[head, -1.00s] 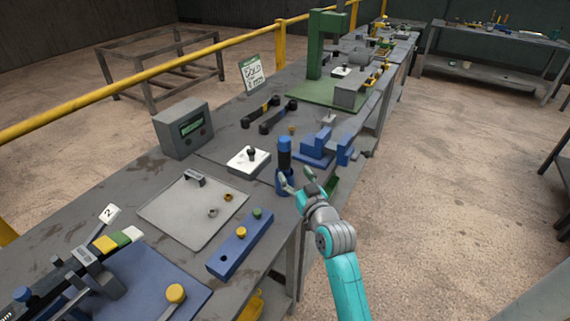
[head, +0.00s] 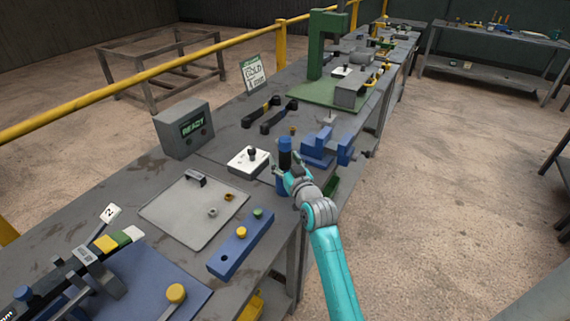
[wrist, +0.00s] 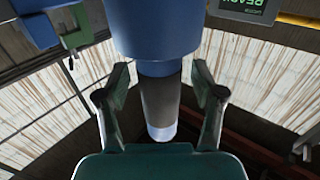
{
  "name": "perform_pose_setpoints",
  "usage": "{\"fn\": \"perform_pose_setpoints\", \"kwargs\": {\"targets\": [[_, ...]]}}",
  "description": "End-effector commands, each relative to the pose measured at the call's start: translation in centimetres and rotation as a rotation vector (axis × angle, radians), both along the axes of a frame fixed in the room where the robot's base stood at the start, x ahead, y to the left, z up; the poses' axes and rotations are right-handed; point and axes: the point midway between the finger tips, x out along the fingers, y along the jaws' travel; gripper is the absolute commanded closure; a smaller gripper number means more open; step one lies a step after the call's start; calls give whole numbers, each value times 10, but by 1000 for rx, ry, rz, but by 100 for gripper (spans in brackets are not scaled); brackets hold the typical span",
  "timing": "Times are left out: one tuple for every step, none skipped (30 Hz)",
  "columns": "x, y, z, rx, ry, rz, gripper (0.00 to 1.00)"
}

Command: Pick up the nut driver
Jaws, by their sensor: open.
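The nut driver (head: 285,145) looks like the upright piece with a blue top and dark middle, standing in a blue round base (head: 281,186) near the bench's right edge. My gripper (head: 288,171) is open beside it in the head view and partly hides its lower part. The wrist view appears upside down; there the dark middle of the nut driver (wrist: 160,100) lies between the two fingers of my gripper (wrist: 160,82), with a gap on each side. The blue base (wrist: 157,30) fills the top of that view.
A white box with a black knob (head: 248,160) stands left of the driver, and a blue vise (head: 318,148) to its right. A grey tray (head: 185,218) and a blue block with coloured knobs (head: 240,246) lie nearer. A READY display (head: 184,130) stands at the back left.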

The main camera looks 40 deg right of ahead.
Motion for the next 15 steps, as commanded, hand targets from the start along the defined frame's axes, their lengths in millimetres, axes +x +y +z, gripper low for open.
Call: {"fn": "perform_pose_setpoints", "kwargs": {"targets": [[0, 0, 0, 0, 0, 0, 37], [0, 0, 0, 0, 0, 0, 45], [0, 0, 0, 0, 0, 0, 55], [0, 0, 0, 0, 0, 0, 62], [0, 0, 0, 0, 0, 0, 70], [0, 0, 0, 0, 0, 0, 80], [0, 0, 0, 0, 0, 0, 87], [0, 0, 0, 0, 0, 0, 95], [0, 0, 0, 0, 0, 0, 100], [0, 0, 0, 0, 0, 0, 100], [0, 0, 2, -1, -4, 0, 100], [0, 0, 2, -1, -4, 0, 100], [0, 0, 2, -1, -4, 0, 100], [0, 0, 2, -1, -4, 0, 100], [0, 0, 2, -1, -4, 0, 100]]}}
